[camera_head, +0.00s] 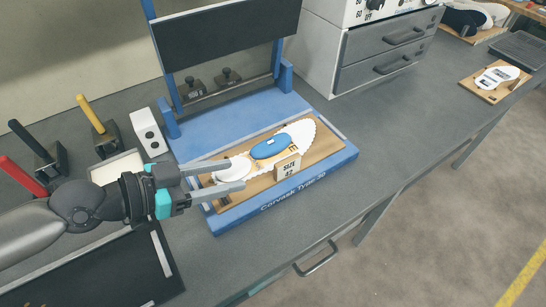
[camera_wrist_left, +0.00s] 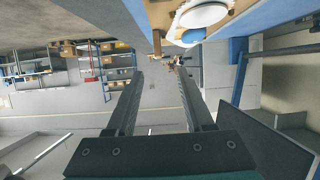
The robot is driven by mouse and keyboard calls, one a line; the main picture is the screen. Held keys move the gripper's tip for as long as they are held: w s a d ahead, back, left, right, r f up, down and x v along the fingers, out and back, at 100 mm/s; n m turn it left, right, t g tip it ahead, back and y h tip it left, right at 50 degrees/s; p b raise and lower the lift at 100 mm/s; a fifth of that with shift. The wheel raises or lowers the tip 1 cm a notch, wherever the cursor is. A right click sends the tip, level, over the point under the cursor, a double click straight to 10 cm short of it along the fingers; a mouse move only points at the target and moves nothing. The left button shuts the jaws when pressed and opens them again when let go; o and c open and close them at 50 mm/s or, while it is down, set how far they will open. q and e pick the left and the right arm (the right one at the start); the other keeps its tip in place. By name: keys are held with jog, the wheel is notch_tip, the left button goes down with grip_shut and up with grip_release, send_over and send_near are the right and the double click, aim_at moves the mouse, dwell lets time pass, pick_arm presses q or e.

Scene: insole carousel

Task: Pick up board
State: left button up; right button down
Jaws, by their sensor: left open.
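A wooden board (camera_head: 325,141) lies in a blue press-like fixture (camera_head: 222,229) on the bench. On it are a white insole shape (camera_head: 303,130), a blue oval pad (camera_head: 270,147) and an upright "SIZE 42" tag (camera_head: 287,167). My left gripper (camera_head: 243,176) is open at the board's left end, its fingers pointing right around or over that end; I cannot tell whether they touch it. In the left wrist view the open fingers (camera_wrist_left: 160,90) have nothing between them, and the board's end (camera_wrist_left: 160,14) shows beyond them at the top. My right gripper is out of view.
A grey drawer unit (camera_head: 384,48) stands behind. Another board with a white insole (camera_head: 496,80) lies at the far right. The bench between is clear.

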aim_at(281, 163)
pick_arm(q)
jog(key=x, duration=0.8)
jog(key=shift+w+d, duration=0.1)
jog(key=shift+d, duration=0.1)
jog(key=shift+r+x, duration=0.15)
jog(key=shift+x, duration=1)
jog(key=shift+r+x, duration=0.15)
jog(key=shift+x, duration=1.7)
jog(key=shift+d, duration=0.1)
grip_shut()
